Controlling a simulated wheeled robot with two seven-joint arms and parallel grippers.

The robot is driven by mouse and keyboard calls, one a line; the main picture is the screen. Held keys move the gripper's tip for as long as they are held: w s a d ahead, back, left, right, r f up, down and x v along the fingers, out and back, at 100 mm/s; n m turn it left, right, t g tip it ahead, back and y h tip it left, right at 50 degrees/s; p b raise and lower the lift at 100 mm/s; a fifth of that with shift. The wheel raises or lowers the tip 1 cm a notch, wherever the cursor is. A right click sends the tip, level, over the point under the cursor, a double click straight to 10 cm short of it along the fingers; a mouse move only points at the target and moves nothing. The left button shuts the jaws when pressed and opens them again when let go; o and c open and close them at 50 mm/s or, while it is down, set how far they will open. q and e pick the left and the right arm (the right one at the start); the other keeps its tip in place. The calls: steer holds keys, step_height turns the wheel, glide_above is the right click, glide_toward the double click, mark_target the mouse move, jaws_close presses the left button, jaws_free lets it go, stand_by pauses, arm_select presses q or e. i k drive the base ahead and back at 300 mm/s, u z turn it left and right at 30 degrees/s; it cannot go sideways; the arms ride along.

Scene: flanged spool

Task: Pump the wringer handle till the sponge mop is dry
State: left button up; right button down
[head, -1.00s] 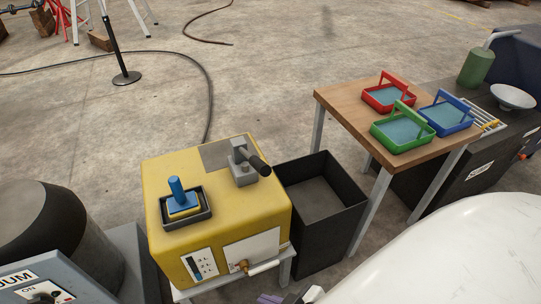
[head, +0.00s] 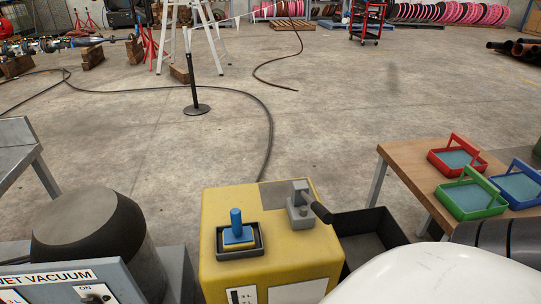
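The yellow wringer box (head: 222,208) stands at the bottom middle of the head view. On its top left a small sponge mop (head: 237,228), with a blue upright grip and plate over a yellow sponge, sits in a dark tray (head: 258,250). At its top right a grey bracket (head: 300,208) carries the wringer handle (head: 320,210), whose black grip points right and toward me. The box's front is cut off by the bottom edge, so its gauge shows only in part. Neither of my grippers is in view, and nothing is seen touching the handle or the mop.
A dark open bin (head: 372,228) stands right of the box. A wooden table (head: 408,160) at right holds red (head: 457,160), green (head: 470,197) and blue (head: 520,184) trays. A wet vacuum (head: 90,230) is at left.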

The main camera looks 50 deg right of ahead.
mark_target(326, 218)
steer(key=u, duration=0.95)
steer(key=k, duration=0.75)
steer(key=z, duration=1.15)
